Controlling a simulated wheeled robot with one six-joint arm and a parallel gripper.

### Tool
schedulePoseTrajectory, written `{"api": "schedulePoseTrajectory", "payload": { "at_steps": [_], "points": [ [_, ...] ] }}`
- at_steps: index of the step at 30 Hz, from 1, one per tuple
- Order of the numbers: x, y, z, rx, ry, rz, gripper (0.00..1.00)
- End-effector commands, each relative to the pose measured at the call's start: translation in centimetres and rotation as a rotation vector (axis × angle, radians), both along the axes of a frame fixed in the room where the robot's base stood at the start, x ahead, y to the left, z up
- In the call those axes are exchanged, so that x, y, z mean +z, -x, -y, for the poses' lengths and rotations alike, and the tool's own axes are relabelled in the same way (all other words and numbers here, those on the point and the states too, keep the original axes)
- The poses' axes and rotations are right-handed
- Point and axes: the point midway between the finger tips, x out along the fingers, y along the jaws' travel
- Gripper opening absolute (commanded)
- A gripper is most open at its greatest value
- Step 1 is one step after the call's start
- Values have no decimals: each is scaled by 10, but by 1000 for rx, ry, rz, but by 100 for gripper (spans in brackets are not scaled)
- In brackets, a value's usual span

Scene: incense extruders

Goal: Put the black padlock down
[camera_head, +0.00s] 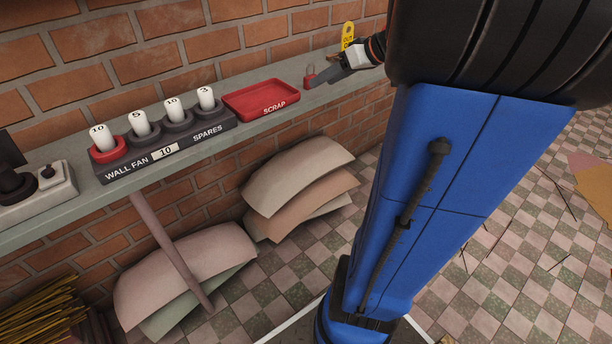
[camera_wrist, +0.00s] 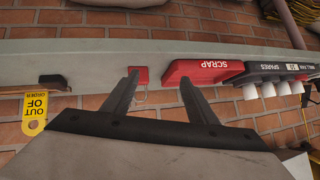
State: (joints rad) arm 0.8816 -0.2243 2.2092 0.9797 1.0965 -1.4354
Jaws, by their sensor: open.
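My gripper (camera_wrist: 158,82) is open, its two fingers apart with nothing held between them. In the head view my gripper (camera_head: 318,79) is low over the far part of the grey shelf. A small red padlock (camera_wrist: 139,74) with a thin pale shackle is on the shelf by the left finger in the wrist view. The red padlock (camera_head: 309,74) also shows beside the fingers in the head view, partly hidden. I cannot make out a black padlock for certain. A dark block (camera_wrist: 52,79) lies on the shelf near a yellow tag.
A red SCRAP tray (camera_head: 262,113) and a dark spares rack (camera_head: 215,129) with several white-topped plugs stand along the shelf (camera_head: 90,193). A yellow OUT OF ORDER tag (camera_wrist: 34,114) is by the brick wall. Bare shelf lies between the padlock and dark block.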

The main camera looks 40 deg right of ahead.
Motion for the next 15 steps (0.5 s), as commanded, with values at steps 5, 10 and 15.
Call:
{"api": "schedulePoseTrajectory", "payload": {
  "at_steps": [5, 10, 15],
  "points": [
    [-15, 22, -78, 40, -6, -145, 53],
    [-32, 53, -133, 45, 17, -267, 53],
    [-47, 88, -173, 28, 62, -362, 53]
  ]
}}
